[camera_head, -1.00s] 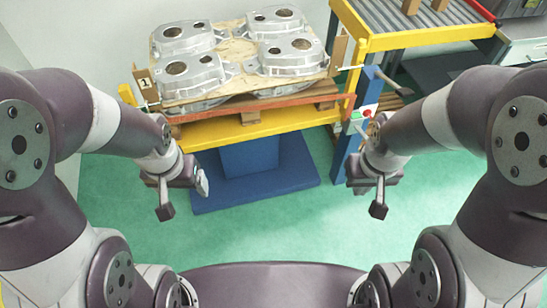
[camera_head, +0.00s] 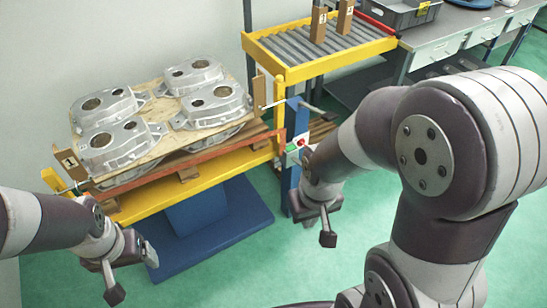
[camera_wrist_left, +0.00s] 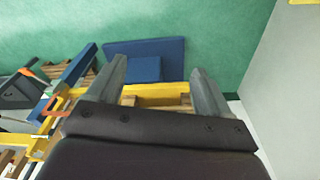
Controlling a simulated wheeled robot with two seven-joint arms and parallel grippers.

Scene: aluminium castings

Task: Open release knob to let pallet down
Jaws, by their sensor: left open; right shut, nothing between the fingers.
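A control box with a red button (camera_head: 300,142) and a green button (camera_head: 291,148) is on the blue post (camera_head: 298,118), at the lift table's right corner. I cannot tell which control is the release knob. The pallet (camera_head: 188,172) rests on the yellow lift table (camera_head: 145,205), carrying several aluminium castings (camera_head: 120,142). My right gripper (camera_head: 312,206) is shut and empty, in front of and below the box; my forearm is close to the box. My left gripper (camera_head: 146,254) is open and empty, in front of the table; its spread fingers show in the left wrist view (camera_wrist_left: 160,85).
A lever handle (camera_head: 310,107) sticks out at the top of the post. A yellow-framed roller conveyor (camera_head: 320,52) stands behind, with brown blocks (camera_head: 345,18) on it. A grey workbench (camera_head: 450,38) is at the back right. The blue lift base (camera_head: 220,225) spreads on the green floor.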

